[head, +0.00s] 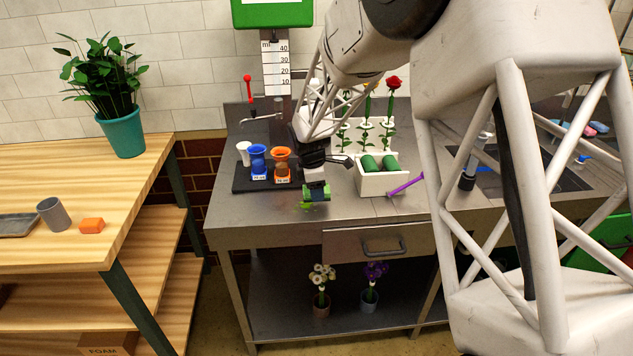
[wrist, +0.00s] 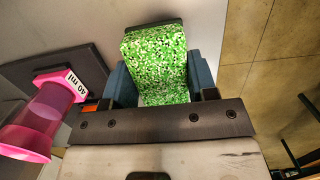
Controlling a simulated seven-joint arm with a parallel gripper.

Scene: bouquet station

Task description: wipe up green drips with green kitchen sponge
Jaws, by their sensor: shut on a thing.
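The green sponge (head: 317,193) is between the fingers of my gripper (head: 316,183) near the front edge of the steel table (head: 300,228). In the wrist view the sponge (wrist: 155,58) shows a green and white speckled face, with a blue-grey finger of my gripper (wrist: 160,88) on each side. The gripper is shut on it. Green drips (head: 305,206) show on the steel just at and in front of the sponge. The sponge is low over them; I cannot tell whether it touches the table. Any drips under it are hidden.
White, blue (head: 258,160) and orange (head: 281,159) cups stand on a black mat (head: 240,186) at the left. A pink cup (wrist: 38,120) marked 40 ml shows in the wrist view. A white box (head: 382,184) with green rolls and a purple tool (head: 406,185) are at the right.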

